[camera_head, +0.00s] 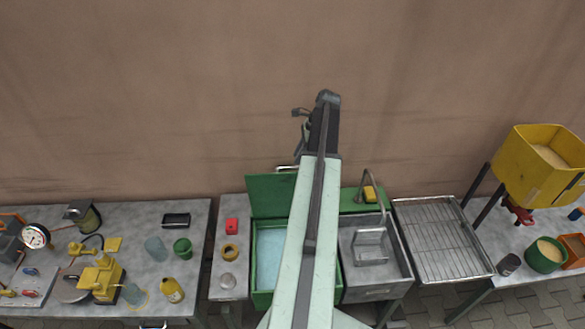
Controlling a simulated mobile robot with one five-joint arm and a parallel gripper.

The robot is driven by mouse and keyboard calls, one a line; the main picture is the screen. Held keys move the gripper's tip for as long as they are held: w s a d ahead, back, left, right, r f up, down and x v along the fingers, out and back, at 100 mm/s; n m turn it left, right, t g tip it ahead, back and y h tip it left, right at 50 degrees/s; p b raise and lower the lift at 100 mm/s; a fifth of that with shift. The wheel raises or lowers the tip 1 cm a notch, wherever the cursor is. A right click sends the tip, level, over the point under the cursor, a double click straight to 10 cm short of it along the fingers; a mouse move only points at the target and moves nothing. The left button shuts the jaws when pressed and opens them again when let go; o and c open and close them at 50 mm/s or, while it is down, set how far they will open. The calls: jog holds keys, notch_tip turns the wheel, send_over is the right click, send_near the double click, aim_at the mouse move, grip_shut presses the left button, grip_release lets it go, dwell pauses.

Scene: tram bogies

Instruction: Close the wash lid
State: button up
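The wash lid (270,194) is a green panel standing raised at the back of the green wash tub (254,297). A pale handle (285,168) shows at the lid's top edge. The tub is open, with pale blue liquid (270,250) inside. My arm crosses in front of the right part of the lid and tub and hides it. My gripper (299,113) is small and dark at the far end of the arm, above the lid in the picture, against the wall. Its fingers are too small to tell open from shut.
A grey sink (396,287) with a tap and a yellow sponge (369,193) stands right of the tub, then a wire rack (440,240). The wall behind is bare.

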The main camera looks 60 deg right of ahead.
jog(key=x, duration=0.1)
jog(key=b+x, duration=0.2)
jog(key=x, duration=0.1)
jog(key=shift+s, duration=0.3)
jog(key=shift+w+a+f+b, duration=0.1)
jog(key=shift+w+f+b, duration=0.25)
jog(key=shift+b, duration=0.15)
jog(key=shift+s+r, duration=0.1)
grip_shut()
dwell(0.5)
